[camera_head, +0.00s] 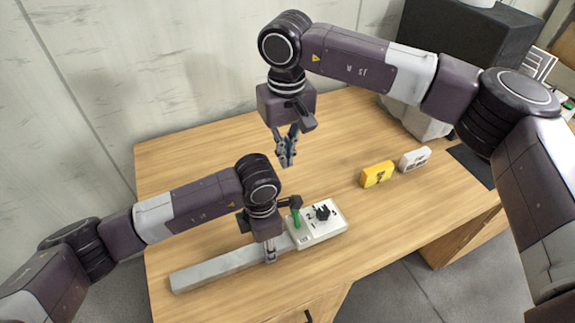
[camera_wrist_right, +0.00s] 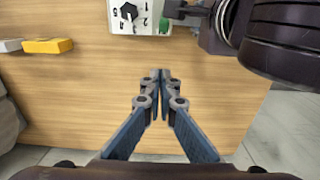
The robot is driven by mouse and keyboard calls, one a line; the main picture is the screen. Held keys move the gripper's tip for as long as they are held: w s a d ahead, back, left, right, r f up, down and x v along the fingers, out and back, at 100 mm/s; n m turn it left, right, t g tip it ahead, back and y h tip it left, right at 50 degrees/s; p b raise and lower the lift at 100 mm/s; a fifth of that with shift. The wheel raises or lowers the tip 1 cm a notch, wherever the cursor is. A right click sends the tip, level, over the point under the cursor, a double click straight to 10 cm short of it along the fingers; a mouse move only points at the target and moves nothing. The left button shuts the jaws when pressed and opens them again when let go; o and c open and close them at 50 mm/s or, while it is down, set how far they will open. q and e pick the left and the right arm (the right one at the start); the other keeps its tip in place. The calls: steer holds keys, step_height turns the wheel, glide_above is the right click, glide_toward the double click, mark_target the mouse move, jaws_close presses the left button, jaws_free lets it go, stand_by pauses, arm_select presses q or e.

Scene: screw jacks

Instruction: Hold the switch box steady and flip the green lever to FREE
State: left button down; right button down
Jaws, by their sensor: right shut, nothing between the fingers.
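The switch box (camera_head: 325,232) is white and lies on the table near its front, with a black rotary knob (camera_head: 322,212) and numbers on top. The green lever (camera_head: 296,218) stands up at its left end; which label it points to is too small to read. A grey bar (camera_head: 215,268) extends left from the box. My left gripper (camera_head: 270,255) is down at the bar, left of the lever; its grip is unclear. My right gripper (camera_head: 286,160) is shut and empty, pointing down behind the box. In the right wrist view the box (camera_wrist_right: 152,29) is partly cut off.
A yellow block (camera_head: 377,174) and a white block (camera_head: 414,159) lie on the table (camera_head: 210,150) right of the box. A large black box-like object (camera_head: 455,45) and a dark mat (camera_head: 472,165) are further right. The table's back left is clear.

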mark_target(296, 217)
steer(key=shift+w+a+f+g+h, duration=0.15)
steer(key=shift+w+f+g, duration=0.2)
steer(key=shift+f, duration=0.3)
steer(key=shift+w+a+f+g+h, duration=0.15)
steer(key=shift+w+f+g, duration=0.2)
steer(key=shift+f, duration=0.25)
steer(key=shift+f, duration=0.1)
step_height(296, 217, down, 10)
steer(key=shift+s+d+r, duration=0.3)
steer(key=shift+s, duration=0.4)
steer(key=shift+s+d+r, duration=0.25)
steer(key=shift+s+r, duration=0.1)
steer(key=shift+s, duration=0.35)
steer(key=shift+s+d+r, duration=0.3)
steer(key=shift+s, duration=0.4)
